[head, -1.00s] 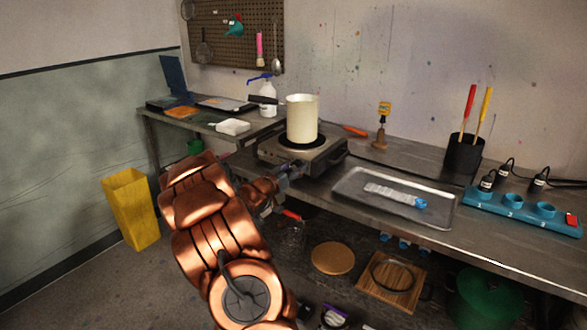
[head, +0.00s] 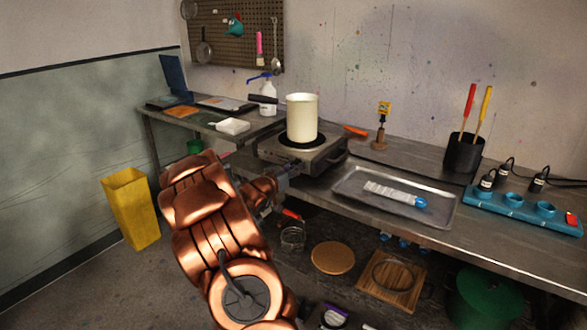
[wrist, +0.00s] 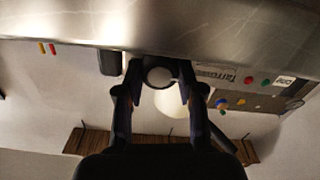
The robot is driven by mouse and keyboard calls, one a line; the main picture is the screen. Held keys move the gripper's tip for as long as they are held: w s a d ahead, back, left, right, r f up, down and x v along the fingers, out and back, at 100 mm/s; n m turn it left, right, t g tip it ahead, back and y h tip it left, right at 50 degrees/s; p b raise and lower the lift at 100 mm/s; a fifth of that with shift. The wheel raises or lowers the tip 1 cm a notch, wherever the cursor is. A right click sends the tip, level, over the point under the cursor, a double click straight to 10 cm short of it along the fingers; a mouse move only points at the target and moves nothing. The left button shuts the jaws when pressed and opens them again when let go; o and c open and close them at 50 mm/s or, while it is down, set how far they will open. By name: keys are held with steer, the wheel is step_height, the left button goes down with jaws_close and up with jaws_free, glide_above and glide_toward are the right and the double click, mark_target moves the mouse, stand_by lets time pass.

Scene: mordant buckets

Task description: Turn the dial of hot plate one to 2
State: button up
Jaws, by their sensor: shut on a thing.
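Hot plate one (head: 318,156) is a grey box on the metal bench, with a tall cream pot (head: 302,118) standing on its black top. My gripper (head: 279,182) is at the front of the hot plate. In the wrist view the fingers of my gripper (wrist: 160,74) are shut on the round pale dial (wrist: 160,77), one on each side. The dial's mark and the number it points to cannot be read. In the head view my gripper hides the dial.
A metal tray (head: 345,191) with a white strip lies right of the hot plate. A blue rack (head: 480,204) and a black holder (head: 463,153) stand farther right. Below is a shelf with a wooden board (head: 375,284). A yellow bin (head: 132,208) stands on the floor at left.

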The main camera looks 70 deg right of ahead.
steer(key=shift+f+m+b, duration=0.1)
steer(key=shift+m+b, duration=0.2)
steer(key=shift+b, duration=0.05)
steer(key=shift+f+m+b, duration=0.15)
steer(key=shift+m+b, duration=0.65)
steer(key=shift+b, duration=0.1)
steer(key=m+b, duration=0.4)
steer(key=shift+m, duration=0.4)
steer(key=m+b, duration=0.3)
steer(key=b, duration=0.1)
steer(key=shift+s+f, duration=0.1)
steer(key=shift+r+m+b, duration=0.15)
steer(key=shift+m+b, duration=0.65)
steer(key=shift+m, duration=0.2)
steer(key=shift+r+m+b, duration=0.1)
steer(key=shift+m+b, duration=0.7)
steer(key=shift+m, duration=0.2)
steer(key=shift+s, duration=0.1)
steer(key=o, duration=1.1)
steer(key=shift+o, duration=0.2)
